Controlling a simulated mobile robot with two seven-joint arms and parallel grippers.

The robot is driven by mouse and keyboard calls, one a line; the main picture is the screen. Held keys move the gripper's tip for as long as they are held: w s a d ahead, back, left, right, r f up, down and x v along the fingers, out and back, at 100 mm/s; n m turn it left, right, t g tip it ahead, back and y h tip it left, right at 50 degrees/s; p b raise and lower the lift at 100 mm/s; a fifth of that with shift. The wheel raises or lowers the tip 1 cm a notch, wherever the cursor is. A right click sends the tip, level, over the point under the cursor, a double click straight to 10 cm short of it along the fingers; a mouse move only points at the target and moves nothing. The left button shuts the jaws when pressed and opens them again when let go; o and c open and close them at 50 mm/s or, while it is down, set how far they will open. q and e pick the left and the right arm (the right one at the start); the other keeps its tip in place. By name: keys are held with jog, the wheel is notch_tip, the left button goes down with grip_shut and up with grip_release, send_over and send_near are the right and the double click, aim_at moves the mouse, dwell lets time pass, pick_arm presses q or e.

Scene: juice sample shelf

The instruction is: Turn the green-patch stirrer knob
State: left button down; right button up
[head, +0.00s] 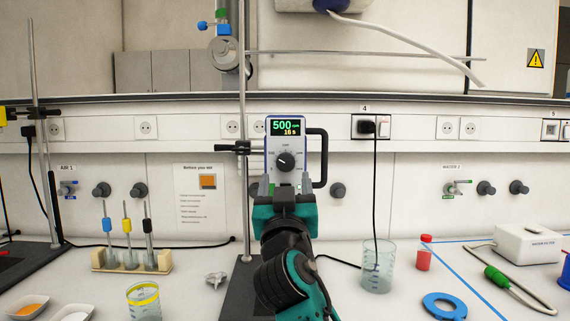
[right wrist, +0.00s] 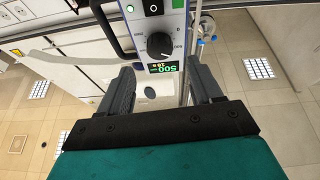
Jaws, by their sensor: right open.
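The stirrer (head: 313,128) is a blue-edged unit clamped on a stand, with a lit display reading 500. Its round black knob (head: 285,161) has a white pointer mark and sits below the display. In the right wrist view the knob (right wrist: 160,45) appears upside down, with a small green spot (right wrist: 130,8) beyond it. My right gripper (head: 286,190) is just below the knob in the head view. Its two fingers are apart in the right wrist view (right wrist: 162,88), with the knob beyond their tips and nothing between them. My left gripper is not in view.
A black handle (head: 323,158) sticks out on the stirrer's right. The stand rod (head: 243,80) rises at its left. A glass beaker (head: 378,268), a red-capped vial (head: 424,254) and a blue ring (head: 444,306) stand right. A pipette rack (head: 132,261) stands left.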

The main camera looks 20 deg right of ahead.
aim_at(286, 164)
jog(key=shift+p+x, duration=0.4)
jog(key=shift+x, duration=2.35)
jog(key=shift+c, duration=0.4)
jog(key=c, duration=1)
